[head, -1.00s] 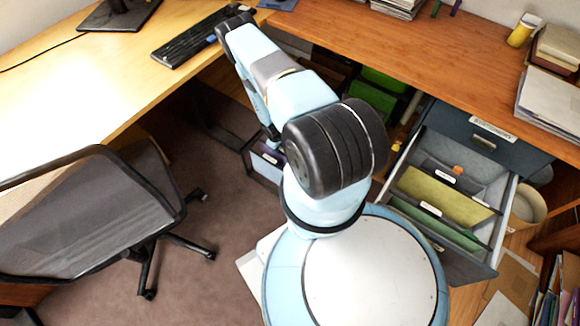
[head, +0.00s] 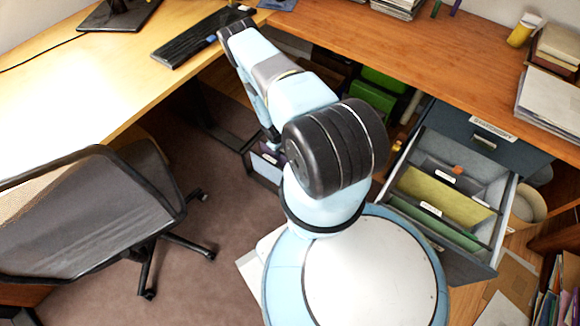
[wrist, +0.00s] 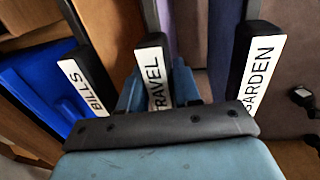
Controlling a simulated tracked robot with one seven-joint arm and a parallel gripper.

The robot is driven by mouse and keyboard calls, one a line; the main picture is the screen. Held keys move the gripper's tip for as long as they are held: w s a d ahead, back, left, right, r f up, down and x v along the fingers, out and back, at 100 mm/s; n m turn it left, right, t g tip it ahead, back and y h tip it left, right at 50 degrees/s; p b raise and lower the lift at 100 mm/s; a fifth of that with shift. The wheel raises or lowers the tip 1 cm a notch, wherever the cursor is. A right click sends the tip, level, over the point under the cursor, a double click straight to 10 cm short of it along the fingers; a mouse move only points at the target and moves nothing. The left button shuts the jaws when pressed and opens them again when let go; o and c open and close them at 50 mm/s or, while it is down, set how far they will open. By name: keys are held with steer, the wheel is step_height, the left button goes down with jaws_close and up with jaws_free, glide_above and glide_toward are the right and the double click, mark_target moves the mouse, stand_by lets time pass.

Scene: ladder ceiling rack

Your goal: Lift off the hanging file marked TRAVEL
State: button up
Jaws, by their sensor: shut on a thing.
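The hanging file marked TRAVEL (wrist: 155,62) is in the middle of the wrist view, its white label on a dark tab. My gripper (wrist: 157,92) has its light blue fingers on either side of this tab and is shut on it. The dark bar of my gripper covers the lower part of the label. The file marked BILLS (wrist: 85,85) is to its left and the file marked GARDEN (wrist: 255,70) to its right, both apart from the fingers. In the head view my arm hides my gripper; part of the files (head: 266,165) shows beside it.
A bright blue thing (wrist: 38,85) lies left of BILLS. In the head view an open drawer with files (head: 445,197) is to the right, green bins (head: 383,82) stand under the desk, and an office chair (head: 85,220) is to the left. Carpet between is clear.

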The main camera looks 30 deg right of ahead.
jaws_close()
steer(key=shift+r, duration=0.15)
steer(key=shift+s+r, duration=0.2)
steer(key=shift+r, duration=0.25)
steer(key=shift+r, duration=0.1)
step_height(320, 180, up, 22)
stand_by(3.8)
